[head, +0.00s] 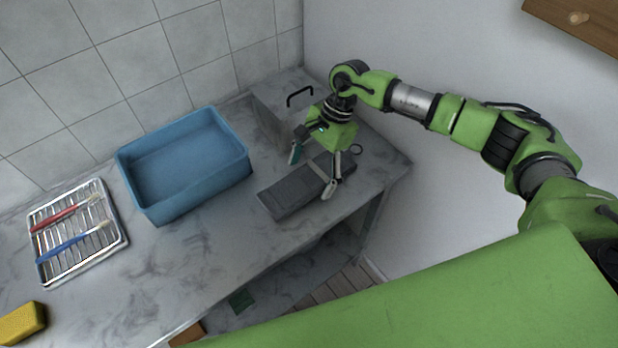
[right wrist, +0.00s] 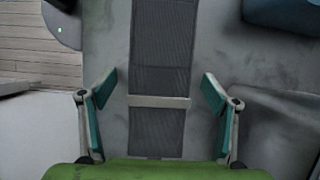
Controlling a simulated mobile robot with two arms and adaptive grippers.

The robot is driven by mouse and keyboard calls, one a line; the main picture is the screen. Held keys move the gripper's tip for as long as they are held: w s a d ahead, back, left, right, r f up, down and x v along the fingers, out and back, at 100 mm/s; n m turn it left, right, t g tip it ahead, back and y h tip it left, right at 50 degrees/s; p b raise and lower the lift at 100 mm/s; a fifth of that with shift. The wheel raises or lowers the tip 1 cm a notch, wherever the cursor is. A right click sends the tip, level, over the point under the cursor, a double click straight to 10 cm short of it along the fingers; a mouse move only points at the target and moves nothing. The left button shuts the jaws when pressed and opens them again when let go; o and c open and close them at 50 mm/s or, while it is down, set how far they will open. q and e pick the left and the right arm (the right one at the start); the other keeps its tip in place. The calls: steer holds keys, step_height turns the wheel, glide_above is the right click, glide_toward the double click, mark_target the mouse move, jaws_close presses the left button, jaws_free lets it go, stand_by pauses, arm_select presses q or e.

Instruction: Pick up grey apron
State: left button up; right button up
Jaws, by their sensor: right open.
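The grey apron (head: 285,196) appears as a folded, dark grey, long bundle lying flat on the marble counter, near its front edge. In the right wrist view the apron (right wrist: 160,50) runs lengthwise up the picture, with a pale band across it. My right gripper (head: 312,171) is open and points down over the apron's far end. In the right wrist view its two teal-padded fingers (right wrist: 158,90) stand apart, one on each side of the apron, with nothing between them gripped. The gripper hides part of the apron in the head view. My left gripper is not in view.
A blue basin (head: 190,190) stands left of the apron. A grey box with a black handle (head: 268,108) is behind, close to my gripper. A wire rack (head: 75,262) holds red and blue brushes; a yellow sponge (head: 22,323) lies front left. The wall bounds the right.

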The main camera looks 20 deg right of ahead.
steer(key=c, duration=1.4)
steer(key=shift+o, duration=0.2)
steer(key=shift+r, duration=0.2)
